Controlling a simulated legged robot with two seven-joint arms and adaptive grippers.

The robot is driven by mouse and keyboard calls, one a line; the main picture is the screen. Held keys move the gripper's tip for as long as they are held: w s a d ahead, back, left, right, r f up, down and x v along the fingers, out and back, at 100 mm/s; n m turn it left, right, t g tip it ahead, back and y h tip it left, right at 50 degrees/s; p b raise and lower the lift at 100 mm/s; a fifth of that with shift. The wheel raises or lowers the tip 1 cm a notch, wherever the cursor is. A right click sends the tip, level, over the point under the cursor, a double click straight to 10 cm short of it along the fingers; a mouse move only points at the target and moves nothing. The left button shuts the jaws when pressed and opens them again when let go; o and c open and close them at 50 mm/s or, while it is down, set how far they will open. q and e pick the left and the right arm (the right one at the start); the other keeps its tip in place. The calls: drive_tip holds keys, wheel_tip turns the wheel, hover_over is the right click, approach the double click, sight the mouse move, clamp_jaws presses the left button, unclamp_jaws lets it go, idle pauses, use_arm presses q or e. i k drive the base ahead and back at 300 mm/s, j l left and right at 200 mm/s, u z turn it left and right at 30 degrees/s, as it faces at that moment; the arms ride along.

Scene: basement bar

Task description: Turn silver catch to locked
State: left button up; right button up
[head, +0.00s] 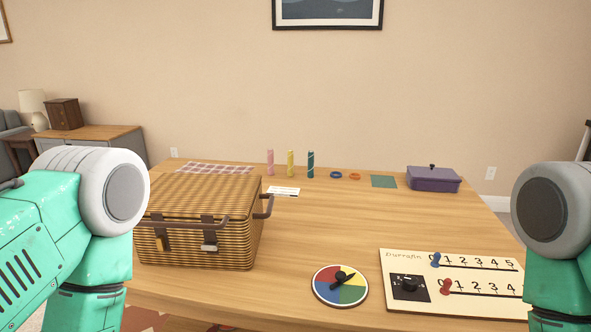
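A woven wicker basket (205,215) with a closed lid stands on the left part of the wooden table. A brown handle (185,222) crosses its front. Two small catches show on the front below the lid. The right one, the silver catch (209,247), looks pale and hangs on a dark strap. The left one, a gold-toned catch (162,242), sits under another dark strap. The silver catch is too small to tell whether it is turned to locked. Both my arms show at the picture's sides, but neither gripper is in view.
A colour spinner (341,286) and a number board (455,284) lie at the front right.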

sight(206, 246)
drive_tip(key=u, duration=0.8)
